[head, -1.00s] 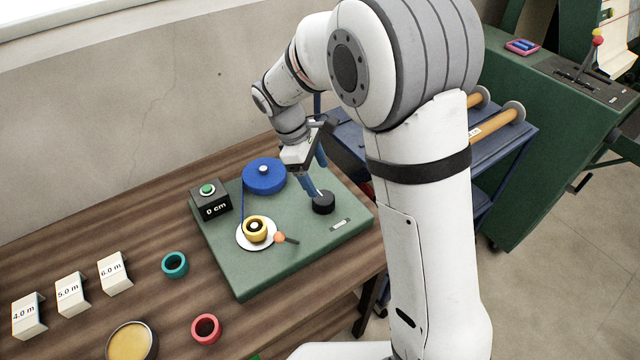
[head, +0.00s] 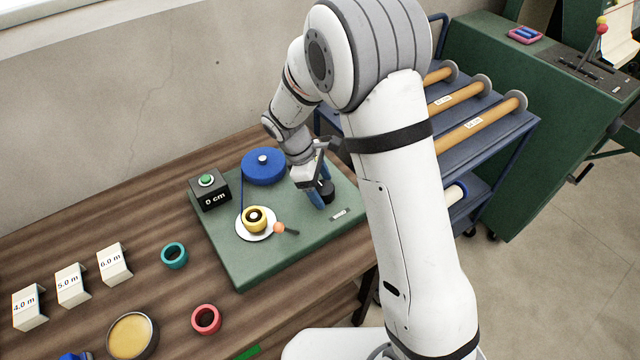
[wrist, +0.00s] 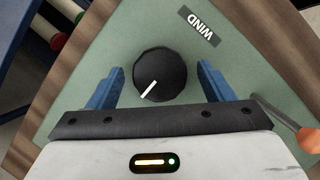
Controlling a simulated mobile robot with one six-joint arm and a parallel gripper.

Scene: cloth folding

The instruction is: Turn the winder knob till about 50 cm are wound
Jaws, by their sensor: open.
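The winder knob (head: 327,189) is a black round knob on the green board (head: 262,270); in the wrist view the knob (wrist: 160,75) shows a white pointer line toward the lower left. My gripper (wrist: 160,88) is open, with one blue finger on each side of the knob and a visible gap to each. In the head view my gripper (head: 318,198) partly hides the knob. The counter box (head: 210,190) reads 0 cm and has a green button. A blue reel (head: 263,166) feeds a blue ribbon to a yellow core (head: 255,218) on a white disc.
A crank with an orange grip (head: 279,228) sits beside the disc. A WIND label (wrist: 198,26) lies near the knob. Teal (head: 174,255) and red (head: 206,319) rings, a round tin (head: 132,336) and marked blocks (head: 71,285) stand left. A blue trolley (head: 500,130) with rolls is behind right.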

